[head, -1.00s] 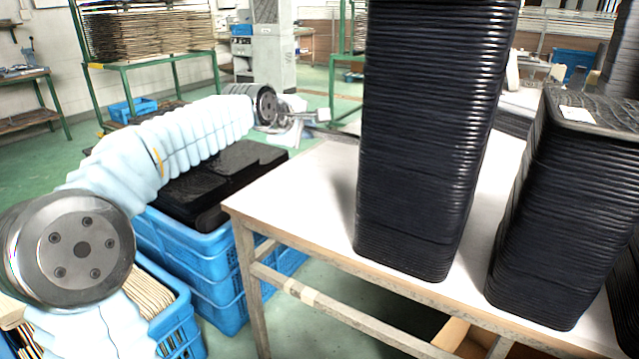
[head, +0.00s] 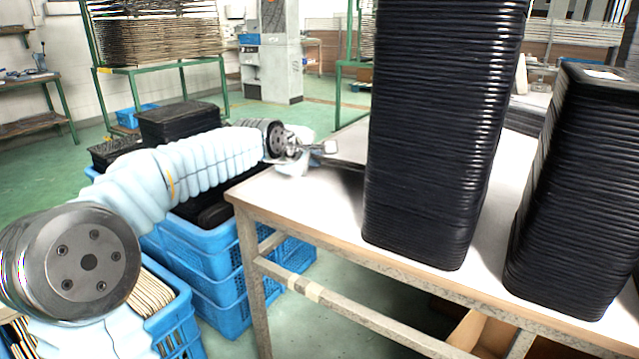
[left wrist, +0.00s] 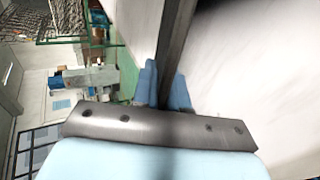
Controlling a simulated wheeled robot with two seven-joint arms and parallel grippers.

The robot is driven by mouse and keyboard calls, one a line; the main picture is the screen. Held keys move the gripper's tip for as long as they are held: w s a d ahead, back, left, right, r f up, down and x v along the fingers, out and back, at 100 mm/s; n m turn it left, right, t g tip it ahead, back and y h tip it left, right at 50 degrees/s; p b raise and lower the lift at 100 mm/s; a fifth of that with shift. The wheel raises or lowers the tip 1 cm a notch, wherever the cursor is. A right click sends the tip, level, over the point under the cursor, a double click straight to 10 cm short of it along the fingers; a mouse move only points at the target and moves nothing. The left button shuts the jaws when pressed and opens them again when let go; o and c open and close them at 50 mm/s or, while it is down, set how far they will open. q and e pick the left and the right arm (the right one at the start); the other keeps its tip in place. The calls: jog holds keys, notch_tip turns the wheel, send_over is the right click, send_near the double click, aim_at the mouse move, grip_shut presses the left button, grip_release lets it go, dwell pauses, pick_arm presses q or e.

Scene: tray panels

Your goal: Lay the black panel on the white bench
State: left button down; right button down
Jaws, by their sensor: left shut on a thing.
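My left gripper (head: 322,149) is at the back left of the white bench (head: 305,192), left of the tall panel stack. It is shut on a black panel (head: 347,164), which shows as a thin dark strip running behind that stack. In the left wrist view the panel (left wrist: 178,35) is seen nearly edge-on between the blue fingers (left wrist: 165,88), with the pale bench top (left wrist: 250,65) beside it. I cannot tell whether the panel touches the bench. Its far part is hidden in the head view. My right gripper is not in view.
A tall stack of black panels (head: 440,140) and a second stack (head: 580,190) stand on the bench. Blue crates (head: 205,255) with dark panels stand left of it. A green rack (head: 160,65) is behind. The bench's left end has bare room.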

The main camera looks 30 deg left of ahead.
pick_arm(q)
jog(key=c, duration=1.3)
grip_release()
jog(key=v, duration=0.8)
jog(key=s+r+p, duration=0.1)
jog(key=r, duration=0.1)
jog(key=r+p, duration=0.2)
jog(key=r, duration=0.1)
jog(key=s+r+p, duration=0.1)
jog(key=r, duration=0.1)
jog(key=shift+s+d+r+p, duration=0.1)
jog(key=shift+s+r+p, duration=0.1)
jog(key=shift+s+p, duration=0.15)
